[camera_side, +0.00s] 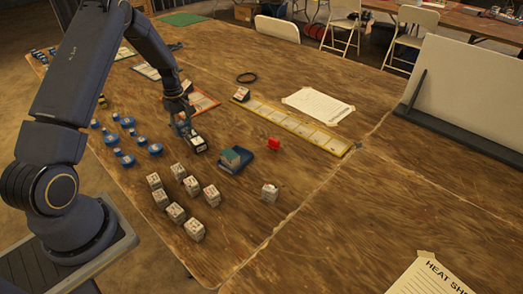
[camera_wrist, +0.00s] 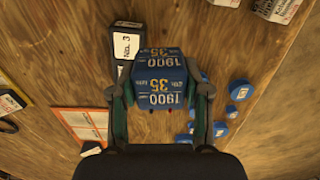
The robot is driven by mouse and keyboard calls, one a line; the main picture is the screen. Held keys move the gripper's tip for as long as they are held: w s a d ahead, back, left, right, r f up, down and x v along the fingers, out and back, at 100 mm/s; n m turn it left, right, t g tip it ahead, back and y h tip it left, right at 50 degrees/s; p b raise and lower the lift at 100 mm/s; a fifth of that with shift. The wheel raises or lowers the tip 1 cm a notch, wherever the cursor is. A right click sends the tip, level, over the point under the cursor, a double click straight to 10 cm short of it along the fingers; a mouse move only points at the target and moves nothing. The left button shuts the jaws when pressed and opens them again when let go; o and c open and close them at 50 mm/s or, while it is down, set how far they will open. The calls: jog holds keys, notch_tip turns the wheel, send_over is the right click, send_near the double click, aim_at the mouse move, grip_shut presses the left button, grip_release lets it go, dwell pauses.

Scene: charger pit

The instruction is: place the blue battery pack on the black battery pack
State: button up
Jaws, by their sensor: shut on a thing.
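My gripper (camera_wrist: 162,103) is shut on the blue battery pack (camera_wrist: 160,78), with one finger on each side of it in the wrist view. The pack's blue sides carry white printing. In the side view my gripper (camera_side: 183,130) is low over the table, and the pack is small and mostly hidden there. A black block with a white label (camera_wrist: 126,44), which looks like the black battery pack, lies just beyond the blue pack and is partly covered by it. It also shows in the side view (camera_side: 198,145), right by my fingers. I cannot tell whether the two touch.
Several blue round weights (camera_side: 128,160) lie left of my gripper. Several pale printed blocks (camera_side: 175,212) stand in front. A blue case (camera_side: 235,160) and a red block (camera_side: 274,143) are to the right. An orange-framed sheet (camera_side: 205,102) lies behind.

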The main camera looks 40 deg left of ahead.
aim_at(191, 143)
jog(key=w+f, duration=0.1)
jog(key=a+f, duration=0.1)
jog(key=w+f, duration=0.1)
jog(key=shift+w+a+f, duration=0.25)
jog(key=shift+w, duration=0.05)
jog(key=shift+w+a+f, duration=0.1)
jog(key=shift+w+f, duration=0.05)
jog(key=shift+f, duration=1.55)
jog(key=shift+f, duration=0.1)
jog(key=o, duration=1.3)
jog(key=shift+o, duration=0.2)
